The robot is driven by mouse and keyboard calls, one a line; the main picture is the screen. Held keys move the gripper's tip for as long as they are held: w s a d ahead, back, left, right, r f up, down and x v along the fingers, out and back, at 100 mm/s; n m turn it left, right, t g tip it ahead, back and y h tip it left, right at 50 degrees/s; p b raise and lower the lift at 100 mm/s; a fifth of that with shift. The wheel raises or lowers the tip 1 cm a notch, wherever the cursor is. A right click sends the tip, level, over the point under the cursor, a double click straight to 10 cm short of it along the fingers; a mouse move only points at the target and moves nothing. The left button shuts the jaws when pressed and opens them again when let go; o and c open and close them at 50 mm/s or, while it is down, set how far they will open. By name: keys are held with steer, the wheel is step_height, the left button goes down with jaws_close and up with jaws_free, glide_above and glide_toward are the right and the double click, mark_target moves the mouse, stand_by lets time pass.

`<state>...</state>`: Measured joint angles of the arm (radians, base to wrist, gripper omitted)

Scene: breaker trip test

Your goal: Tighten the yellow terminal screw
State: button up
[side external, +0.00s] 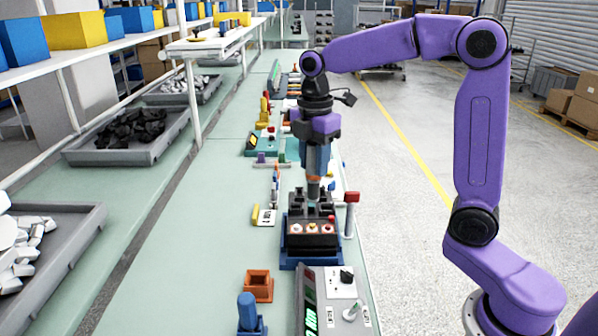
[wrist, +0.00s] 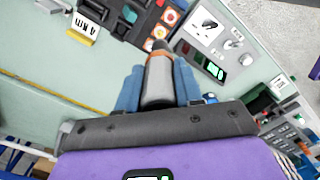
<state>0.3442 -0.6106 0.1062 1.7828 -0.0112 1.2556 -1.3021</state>
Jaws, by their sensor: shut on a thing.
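My gripper (side external: 317,160) points down above the black breaker block (side external: 313,240), which sits in a blue base (side external: 310,265). Its blue fingers are shut on a grey driver-like tool (wrist: 158,88) with an orange collar and a dark tip. The tool (side external: 313,188) hangs upright over the rear of the block. I cannot tell which terminal is the yellow screw, nor whether the tip touches anything.
A red-topped post (side external: 351,205) rises close right of the block.

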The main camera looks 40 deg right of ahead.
mark_target(313, 192)
stand_by(0.3)
steer(key=shift+f, duration=3.3)
steer(key=shift+f, duration=0.8)
stand_by(0.8)
steer(key=shift+r, duration=0.1)
stand_by(0.8)
steer(key=shift+r, duration=2.95)
